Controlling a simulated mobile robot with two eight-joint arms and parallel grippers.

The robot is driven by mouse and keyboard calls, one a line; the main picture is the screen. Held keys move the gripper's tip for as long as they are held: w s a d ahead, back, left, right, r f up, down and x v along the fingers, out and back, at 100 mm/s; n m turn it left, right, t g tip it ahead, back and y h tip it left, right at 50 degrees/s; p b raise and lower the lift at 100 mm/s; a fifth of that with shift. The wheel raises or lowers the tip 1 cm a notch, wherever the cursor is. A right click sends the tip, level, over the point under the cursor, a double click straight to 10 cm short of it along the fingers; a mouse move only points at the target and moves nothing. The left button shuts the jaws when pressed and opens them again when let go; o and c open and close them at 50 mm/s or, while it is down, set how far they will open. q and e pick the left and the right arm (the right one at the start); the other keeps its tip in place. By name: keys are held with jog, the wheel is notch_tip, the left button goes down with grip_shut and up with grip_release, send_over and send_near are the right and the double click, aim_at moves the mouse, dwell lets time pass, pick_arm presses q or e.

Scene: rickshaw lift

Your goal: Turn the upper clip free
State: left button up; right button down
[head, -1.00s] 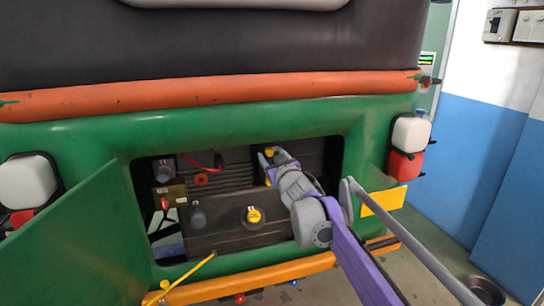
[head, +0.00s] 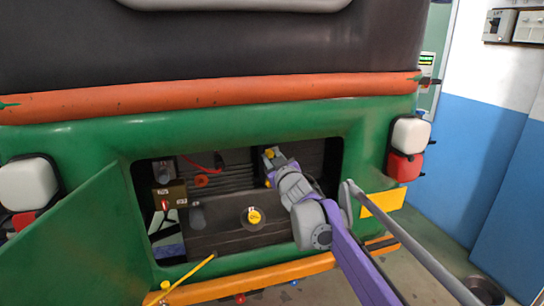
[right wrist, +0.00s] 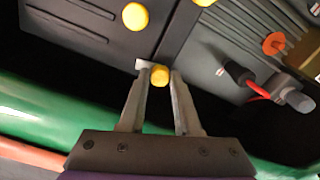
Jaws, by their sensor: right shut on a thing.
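The upper clip is a small yellow piece (head: 269,153) at the top of the opening in the green rear panel. In the right wrist view the yellow clip (right wrist: 160,75) sits between the two fingertips. My right gripper (right wrist: 159,80) is shut on it; in the head view the gripper (head: 272,158) reaches into the opening from the lower right. The gripper hides part of the clip in the head view. My left gripper is in neither view.
A yellow cap (head: 254,216) sits on the dark box below. The green hatch door (head: 80,245) hangs open at the left. An orange bumper (head: 235,284) runs below the opening, and a grey bar (head: 405,240) crosses at the right. Open floor shows at the right.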

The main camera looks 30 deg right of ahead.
jog(key=n+p, duration=0.1)
jog(key=n, duration=0.3)
jog(key=shift+r+p, duration=0.1)
jog(key=shift+p, duration=0.25)
jog(key=n+p, duration=0.1)
jog(key=n, duration=0.3)
jog(key=n+p, duration=0.2)
jog(key=n, duration=0.2)
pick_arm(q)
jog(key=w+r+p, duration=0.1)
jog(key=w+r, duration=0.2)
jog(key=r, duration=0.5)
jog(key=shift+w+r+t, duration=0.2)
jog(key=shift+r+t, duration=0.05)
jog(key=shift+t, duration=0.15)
pick_arm(e)
jog(key=shift+n, duration=2)
jog(key=c, duration=0.6)
grip_release()
